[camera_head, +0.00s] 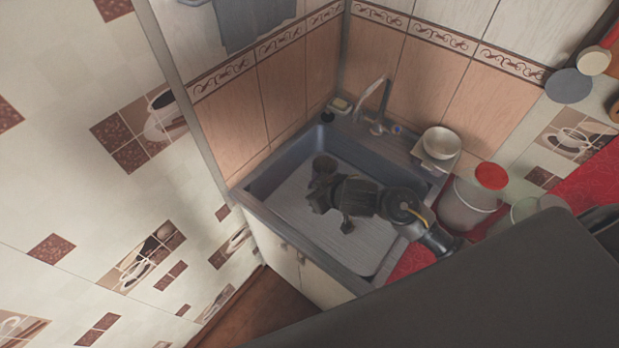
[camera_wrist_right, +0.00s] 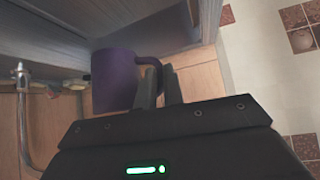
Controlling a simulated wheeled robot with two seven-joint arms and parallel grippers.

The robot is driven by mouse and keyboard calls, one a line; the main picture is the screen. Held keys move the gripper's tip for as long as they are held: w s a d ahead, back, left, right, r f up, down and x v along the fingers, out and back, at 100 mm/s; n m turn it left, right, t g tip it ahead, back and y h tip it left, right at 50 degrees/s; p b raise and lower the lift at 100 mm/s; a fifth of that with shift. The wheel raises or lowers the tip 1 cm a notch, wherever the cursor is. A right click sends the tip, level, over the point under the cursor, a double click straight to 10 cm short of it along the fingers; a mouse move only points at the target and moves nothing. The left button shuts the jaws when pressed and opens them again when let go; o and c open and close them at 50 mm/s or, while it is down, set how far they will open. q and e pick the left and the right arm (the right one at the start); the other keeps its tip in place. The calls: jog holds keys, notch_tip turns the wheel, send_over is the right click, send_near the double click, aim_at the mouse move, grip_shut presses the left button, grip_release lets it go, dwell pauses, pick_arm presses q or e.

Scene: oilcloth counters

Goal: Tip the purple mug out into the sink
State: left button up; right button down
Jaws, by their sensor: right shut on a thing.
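The purple mug (camera_wrist_right: 114,80) shows in the right wrist view, with its handle between the fingers of my right gripper (camera_wrist_right: 160,86). In the head view the mug (camera_head: 324,164) looks dark and small, over the far left part of the sink (camera_head: 262,212). My right gripper (camera_head: 322,188) reaches over the sink from the right and is shut on the mug's handle. The mug's inside is too dark to make out, and I cannot tell its exact tilt. My left gripper is not in view.
A faucet (camera_head: 376,108) stands at the sink's back edge. Tiled walls close off the left and back. A red counter (camera_head: 585,178) lies at the right.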

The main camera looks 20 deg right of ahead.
pick_arm(q)
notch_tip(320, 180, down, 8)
jog(key=b, duration=0.8)
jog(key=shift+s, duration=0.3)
pick_arm(e)
jog(key=d+r+m+t+y, duration=0.3)
jog(key=d+m+t+y, duration=0.6)
jog(key=d+m+y, duration=0.3)
jog(key=d+m, duration=0.1)
jog(key=m, duration=0.2)
jog(key=shift+d+t, duration=0.4)
